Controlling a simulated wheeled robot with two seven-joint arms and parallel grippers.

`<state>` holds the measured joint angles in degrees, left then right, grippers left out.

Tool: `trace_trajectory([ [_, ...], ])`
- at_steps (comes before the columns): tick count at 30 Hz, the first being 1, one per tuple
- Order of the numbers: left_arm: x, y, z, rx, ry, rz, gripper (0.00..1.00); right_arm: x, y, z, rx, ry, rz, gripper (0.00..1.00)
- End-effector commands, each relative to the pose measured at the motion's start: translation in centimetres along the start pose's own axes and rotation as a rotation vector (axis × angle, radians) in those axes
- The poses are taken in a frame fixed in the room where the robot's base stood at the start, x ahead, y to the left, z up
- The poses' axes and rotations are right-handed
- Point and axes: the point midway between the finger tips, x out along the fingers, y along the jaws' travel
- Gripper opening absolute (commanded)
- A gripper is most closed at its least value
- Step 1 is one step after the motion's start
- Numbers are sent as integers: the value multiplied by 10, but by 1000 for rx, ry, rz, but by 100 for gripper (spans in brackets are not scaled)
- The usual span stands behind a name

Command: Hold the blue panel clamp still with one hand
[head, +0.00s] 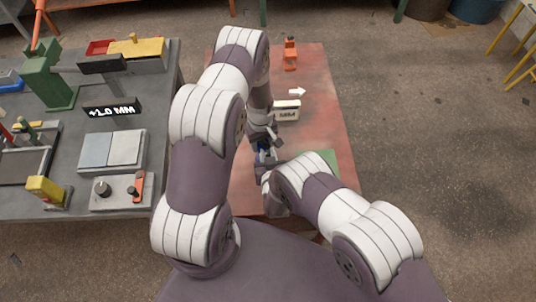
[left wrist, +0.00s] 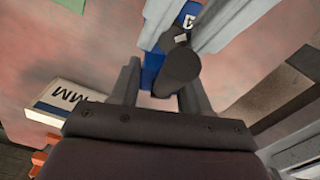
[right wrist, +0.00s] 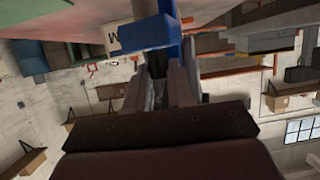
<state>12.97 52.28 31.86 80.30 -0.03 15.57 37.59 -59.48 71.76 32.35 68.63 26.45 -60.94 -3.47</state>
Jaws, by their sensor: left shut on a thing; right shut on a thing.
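The blue panel clamp (head: 264,156) is near the left side of the reddish table, mostly hidden by my arms in the head view. My left gripper (left wrist: 160,85) has its fingers on either side of the clamp, whose blue body (left wrist: 153,66) and dark round knob (left wrist: 181,67) show between them. My right gripper (right wrist: 163,78) is shut on the clamp's blue body (right wrist: 150,33). Light grey fingers also reach the clamp from the top of the left wrist view. The exact finger contacts are partly hidden.
On the reddish table (head: 320,85) are a white labelled block (head: 287,110), a white arrow (head: 297,91), an orange object (head: 290,55) and a green patch (head: 325,160). A grey bench (head: 70,205) with tools and a "+1.0 MM" sign (head: 112,108) stands at left.

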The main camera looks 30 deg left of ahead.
Motion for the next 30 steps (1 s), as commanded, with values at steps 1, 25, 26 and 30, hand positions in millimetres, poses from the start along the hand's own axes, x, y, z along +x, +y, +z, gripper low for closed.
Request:
trace_trajectory([
  [1, 0, 0, 1, -1, -2, -1, 1, 0, 0, 0, 1, 1, 1, 0],
  [25, 0, 0, 0, -1, 1, 1, 1, 0, 1, 0, -2, 0, -4, 48],
  [26, 0, 0, 0, -1, 1, 1, 1, 0, 1, 0, -5, 1, -9, 48],
  [30, 0, 0, 0, -1, 1, 1, 1, 1, 4, -1, -39, 1, -87, 48],
])
